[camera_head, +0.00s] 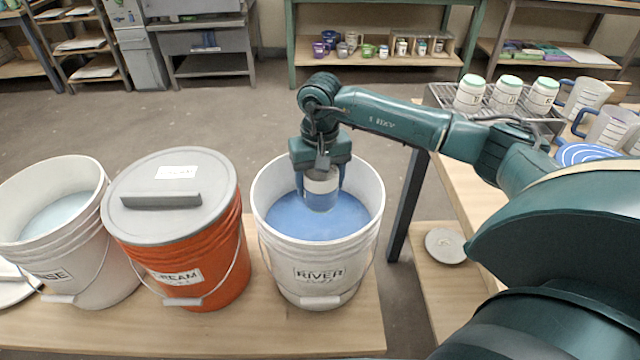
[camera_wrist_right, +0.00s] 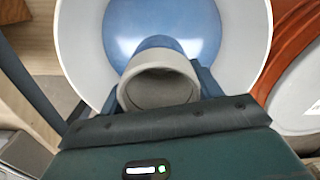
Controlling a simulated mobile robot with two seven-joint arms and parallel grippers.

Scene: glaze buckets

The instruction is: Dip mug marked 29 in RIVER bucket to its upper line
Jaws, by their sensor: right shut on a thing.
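My right gripper (camera_head: 321,176) is shut on a mug (camera_head: 321,187), inside the mouth of the RIVER bucket (camera_head: 318,262). The mug is roughly upright, with a pale band and a bluish lower part. Its number and lines cannot be read. The blue glaze (camera_head: 288,217) lies around and below it; I cannot tell whether the lower end is in the glaze. In the right wrist view the mug's grey round mouth (camera_wrist_right: 160,88) faces me between the fingers, with blue glaze (camera_wrist_right: 190,22) beyond. My left gripper is not in view.
Left of RIVER stand an orange lidded CREAM bucket (camera_head: 190,268) and an open white bucket (camera_head: 90,275) with pale glaze. On the right, a rack (camera_head: 437,93) holds several white mugs with green tops, near clear jugs (camera_head: 608,127). A grey round disc (camera_head: 445,246) lies lower right.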

